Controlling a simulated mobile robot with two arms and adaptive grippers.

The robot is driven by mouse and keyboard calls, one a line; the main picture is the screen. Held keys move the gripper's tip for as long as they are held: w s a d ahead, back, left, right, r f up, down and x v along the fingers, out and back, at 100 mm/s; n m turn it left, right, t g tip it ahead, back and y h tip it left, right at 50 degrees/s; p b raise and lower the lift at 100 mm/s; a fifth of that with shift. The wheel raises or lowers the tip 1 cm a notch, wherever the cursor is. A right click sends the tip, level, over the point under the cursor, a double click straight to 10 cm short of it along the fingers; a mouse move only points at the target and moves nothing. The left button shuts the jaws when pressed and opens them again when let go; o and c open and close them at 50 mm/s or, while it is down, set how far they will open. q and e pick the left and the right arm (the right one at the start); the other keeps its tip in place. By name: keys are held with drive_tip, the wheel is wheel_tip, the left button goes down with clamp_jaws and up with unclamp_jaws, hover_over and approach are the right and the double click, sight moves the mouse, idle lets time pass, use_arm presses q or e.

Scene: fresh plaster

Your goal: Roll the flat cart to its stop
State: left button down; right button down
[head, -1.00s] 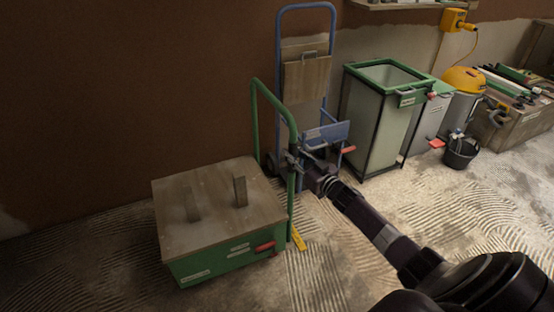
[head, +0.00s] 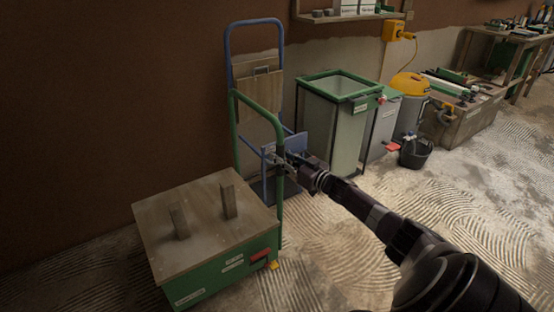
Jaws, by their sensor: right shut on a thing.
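The flat cart (head: 215,275) is low and green, with a wooden top that carries two upright wooden blocks (head: 228,201). Its green tube handle (head: 262,112) rises at the right side. My right gripper (head: 274,158) is shut on the upright of this handle, with the arm reaching in from the lower right. A small yellow piece (head: 273,265) shows on the floor by the cart's right corner, mostly hidden by the cart; I cannot tell if they touch. My left gripper is not in view.
A blue hand truck (head: 254,50) stands behind the handle against the brown wall. To its right are a green-framed bin (head: 335,115), a grey bin (head: 383,125), a yellow-topped vacuum (head: 410,90) and a black bucket (head: 415,153). The ridged floor in front is clear.

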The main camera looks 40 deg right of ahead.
drive_tip(key=shift+d, duration=0.25)
drive_tip(key=c, duration=1.7)
unclamp_jaws()
drive_tip(key=shift+s+d, duration=0.1)
drive_tip(key=shift+d, duration=0.05)
drive_tip(key=shift+o, duration=0.2)
drive_tip(key=shift+s+f, duration=0.1)
drive_tip(key=s, duration=1.1)
drive_tip(key=shift+s+d, duration=0.15)
drive_tip(key=shift+s, duration=0.25)
